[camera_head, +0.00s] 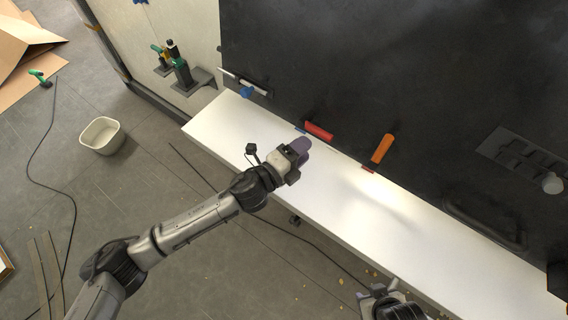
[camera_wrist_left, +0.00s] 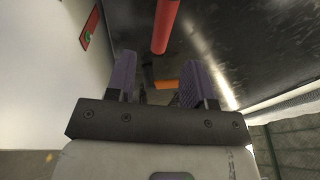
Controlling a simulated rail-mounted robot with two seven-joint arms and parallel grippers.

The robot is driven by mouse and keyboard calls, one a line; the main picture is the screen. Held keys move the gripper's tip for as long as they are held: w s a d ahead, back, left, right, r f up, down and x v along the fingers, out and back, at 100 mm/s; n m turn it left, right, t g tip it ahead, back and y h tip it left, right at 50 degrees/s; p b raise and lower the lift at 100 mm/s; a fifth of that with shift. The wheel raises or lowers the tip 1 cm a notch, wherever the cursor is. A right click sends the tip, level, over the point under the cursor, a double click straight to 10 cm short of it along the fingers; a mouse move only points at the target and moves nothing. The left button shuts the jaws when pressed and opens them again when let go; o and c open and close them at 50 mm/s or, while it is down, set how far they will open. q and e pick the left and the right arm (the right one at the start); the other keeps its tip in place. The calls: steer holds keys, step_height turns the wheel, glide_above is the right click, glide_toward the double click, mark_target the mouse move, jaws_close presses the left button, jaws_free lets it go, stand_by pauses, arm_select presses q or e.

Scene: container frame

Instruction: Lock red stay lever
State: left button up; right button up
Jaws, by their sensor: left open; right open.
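The red stay lever (camera_head: 319,131) is a short red handle at the foot of the dark panel, just above the white ledge. It also shows in the left wrist view (camera_wrist_left: 165,25), at the top, beyond the fingertips. My left gripper (camera_head: 302,149) has purple fingers and is close to the red lever, on the near side of it. In the wrist view its fingers (camera_wrist_left: 158,62) are apart with nothing held between them. I cannot tell whether a finger touches the lever. My right gripper (camera_head: 374,291) is at the bottom edge, partly cut off, away from the levers.
An orange lever (camera_head: 382,149) stands tilted to the right of the red one. The dark panel (camera_head: 340,65) rises behind the white ledge (camera_head: 400,224). A grey recessed plate (camera_head: 510,146) is at the right. A white bin (camera_head: 101,136) stands on the floor at left.

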arm_select(q)
steer(key=b+v, duration=0.1)
steer(key=v, duration=0.5)
steer(key=shift+s+a, duration=0.1)
stand_by(0.5)
steer(key=w+a+f+n+t+y, duration=0.1)
steer(key=w+a+n+t+y, duration=0.15)
steer(key=a+n+y, duration=0.4)
steer(key=s+a+r+n+g+y+p, duration=0.15)
steer(key=s+a+r+n+y, duration=0.4)
steer(key=n, duration=0.75)
steer(key=s+a+f+n+g+p, duration=0.1)
steer(key=s+a+f+n+g, duration=0.1)
steer(key=s+f, duration=0.3)
steer(key=s+a+f+n+g+p, duration=0.1)
steer(key=s+a+f+g, duration=0.3)
steer(key=s, duration=0.8)
steer(key=s+a+f+n+g+y+p, duration=0.1)
steer(key=s+a+f+n+g+p, duration=0.1)
steer(key=s+f, duration=0.5)
steer(key=shift+s+a+n+g, duration=0.5)
steer(key=shift+s+a+n, duration=0.25)
steer(key=shift+s+a, duration=0.35)
